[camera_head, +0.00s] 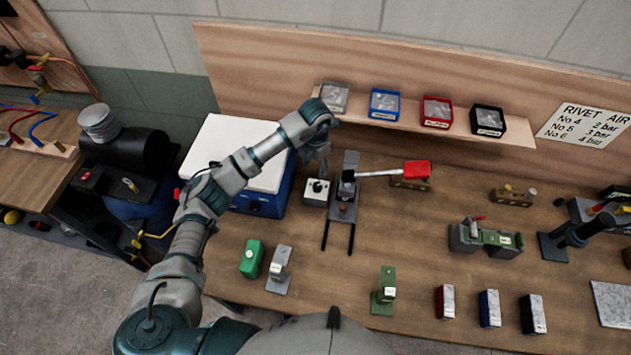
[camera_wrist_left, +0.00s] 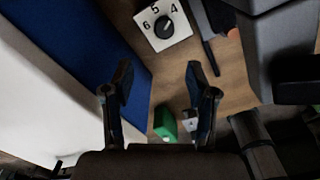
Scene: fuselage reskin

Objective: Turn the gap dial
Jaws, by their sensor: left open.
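The gap dial (camera_head: 316,193) is a white square plate with a round black knob, on the wooden bench just left of a dark press with a red-handled lever (camera_head: 417,169). In the left wrist view the dial (camera_wrist_left: 164,25) shows at the top, with the numbers 6, 5 and 4 around its knob. The knob's exact setting is too small to tell. My left gripper (camera_head: 319,162) is above and just behind the dial in the head view, apart from it. In the left wrist view its fingers (camera_wrist_left: 160,82) are open and empty. My right gripper is not in view.
A blue box with a white lid (camera_head: 235,150) stands close left of the dial. A shelf (camera_head: 452,128) with several small bins runs behind. Green (camera_head: 252,259) and grey blocks stand near the front edge. Bench between press and front blocks is mostly clear.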

